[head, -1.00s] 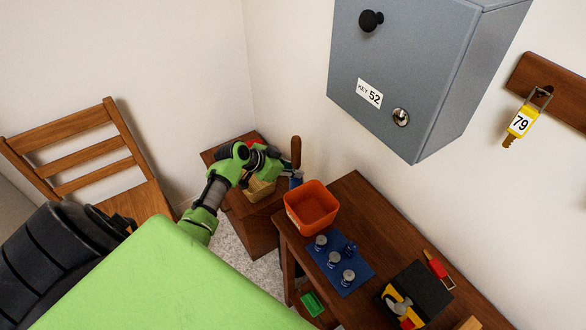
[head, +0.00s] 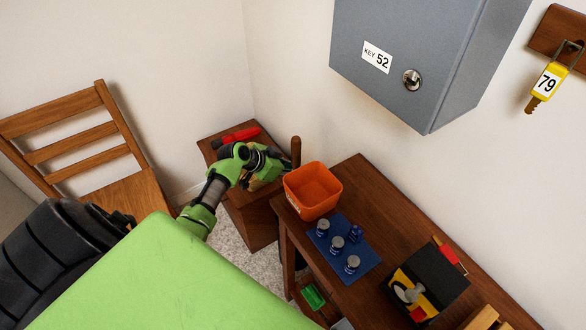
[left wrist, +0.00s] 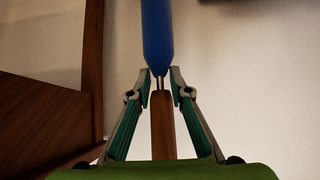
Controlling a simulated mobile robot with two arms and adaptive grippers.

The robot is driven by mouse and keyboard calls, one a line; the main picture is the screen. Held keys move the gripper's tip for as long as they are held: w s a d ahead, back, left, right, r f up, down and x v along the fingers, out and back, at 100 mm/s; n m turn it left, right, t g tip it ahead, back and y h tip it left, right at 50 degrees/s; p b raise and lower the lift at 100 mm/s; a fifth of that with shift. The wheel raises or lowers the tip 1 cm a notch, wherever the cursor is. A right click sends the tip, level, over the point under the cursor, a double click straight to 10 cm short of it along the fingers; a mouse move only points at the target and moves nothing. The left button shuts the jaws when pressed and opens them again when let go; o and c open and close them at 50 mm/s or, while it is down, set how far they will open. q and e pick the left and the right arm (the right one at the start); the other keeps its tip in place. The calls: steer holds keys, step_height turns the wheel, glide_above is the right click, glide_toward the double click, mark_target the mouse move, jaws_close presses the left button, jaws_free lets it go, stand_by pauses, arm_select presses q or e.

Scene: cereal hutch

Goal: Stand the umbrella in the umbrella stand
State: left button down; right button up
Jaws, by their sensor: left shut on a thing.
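The umbrella has a blue folded canopy (left wrist: 158,35) and a brown handle (left wrist: 162,125). In the left wrist view my left gripper (left wrist: 160,82) is shut on it where the canopy meets the handle. In the head view my left gripper (head: 280,168) is above a small brown cabinet, left of the orange bin. The brown handle (head: 296,150) stands up nearly upright beside it; the blue part is hidden there. I cannot make out an umbrella stand for sure. My right gripper is not in view.
The orange bin (head: 313,190) sits close to the right of the gripper on a brown table (head: 365,190), with a blue mat (head: 338,270) of small pieces. A red object (head: 236,135) lies on the cabinet (head: 210,146). A chair (head: 75,145) stands left; a grey key box (head: 410,85) hangs above.

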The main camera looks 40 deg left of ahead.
arm_select(q)
steer(key=shift+f, duration=0.15)
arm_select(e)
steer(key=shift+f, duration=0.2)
arm_select(q)
steer(key=c, duration=1.8)
jaws_free()
steer(key=shift+o, duration=0.2)
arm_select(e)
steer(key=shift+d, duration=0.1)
arm_select(q)
steer(key=shift+s, duration=0.1)
steer(key=v, duration=1.2)
